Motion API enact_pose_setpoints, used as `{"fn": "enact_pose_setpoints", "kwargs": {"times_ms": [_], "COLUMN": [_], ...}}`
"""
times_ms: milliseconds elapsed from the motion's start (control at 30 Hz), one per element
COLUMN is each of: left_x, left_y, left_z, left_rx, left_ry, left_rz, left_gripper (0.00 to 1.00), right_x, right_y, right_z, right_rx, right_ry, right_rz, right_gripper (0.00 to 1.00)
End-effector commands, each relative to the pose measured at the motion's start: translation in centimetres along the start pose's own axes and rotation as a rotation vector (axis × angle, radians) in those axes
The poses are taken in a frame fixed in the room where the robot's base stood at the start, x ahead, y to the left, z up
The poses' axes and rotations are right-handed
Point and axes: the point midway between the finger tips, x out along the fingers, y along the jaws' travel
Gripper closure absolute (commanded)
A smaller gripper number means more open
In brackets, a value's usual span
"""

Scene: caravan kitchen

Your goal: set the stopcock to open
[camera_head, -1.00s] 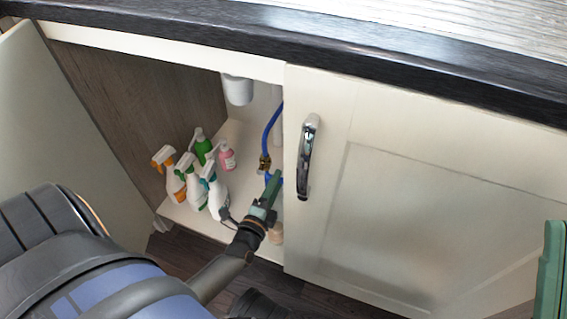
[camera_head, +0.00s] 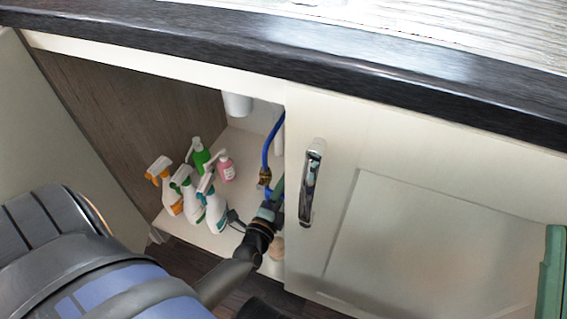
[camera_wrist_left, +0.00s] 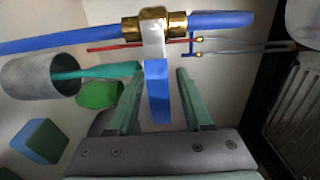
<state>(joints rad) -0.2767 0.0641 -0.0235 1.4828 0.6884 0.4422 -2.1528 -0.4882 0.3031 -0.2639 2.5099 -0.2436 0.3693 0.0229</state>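The stopcock is a brass valve (camera_head: 265,177) on a blue hose (camera_head: 270,140) inside the open cupboard. In the left wrist view, its brass body (camera_wrist_left: 153,27) sits at the top, with a blue lever (camera_wrist_left: 157,92) pointing toward me, across the line of the hose. My left gripper (camera_head: 277,190) reaches into the cupboard just below the valve. In the wrist view its green fingers (camera_wrist_left: 158,74) are open, one on each side of the lever, with gaps showing. A green part of my right gripper (camera_head: 552,275) shows at the right edge; its opening cannot be judged.
Spray bottles (camera_head: 190,193), a green bottle (camera_head: 201,158) and a pink bottle (camera_head: 226,166) stand left of my gripper. A closed door with a chrome handle (camera_head: 311,182) is close on the right. A white cylinder (camera_head: 238,104) hangs above. The dark worktop edge (camera_head: 290,62) overhangs.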

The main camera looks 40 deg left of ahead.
Motion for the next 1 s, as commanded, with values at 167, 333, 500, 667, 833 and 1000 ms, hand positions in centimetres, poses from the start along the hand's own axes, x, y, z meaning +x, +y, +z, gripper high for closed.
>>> {"fn": "enact_pose_setpoints", "kwargs": {"times_ms": [167,333,500,667,833,1000], "left_x": [0.0,0.0,0.01,0.02,0.03,0.04], "left_y": [0.0,0.0,0.0,-0.01,-0.02,-0.02], "left_z": [0.01,0.01,0.02,0.03,0.03,0.04], "left_rx": [0.0,0.0,0.0,0.0,0.0,0.0], "left_ry": [0.0,0.0,0.0,0.0,0.0,-0.001], "left_rz": [0.0,0.0,0.0,0.0,-0.001,-0.001], "left_gripper": [0.71,0.9,1.0,1.0,1.0,1.0], "right_x": [-0.01,-0.02,-0.04,-0.05,-0.05,-0.06], "right_y": [0.0,-0.01,-0.03,-0.04,-0.03,-0.02], "right_z": [0.0,0.0,0.01,0.01,0.02,0.02], "right_rx": [0.0,0.0,-0.001,-0.002,-0.002,-0.002], "right_ry": [0.0,0.0,0.0,0.0,-0.001,-0.001], "right_rz": [0.0,-0.002,-0.004,-0.004,-0.004,-0.004], "right_gripper": [1.0,1.0,1.0,1.0,1.0,1.0]}}
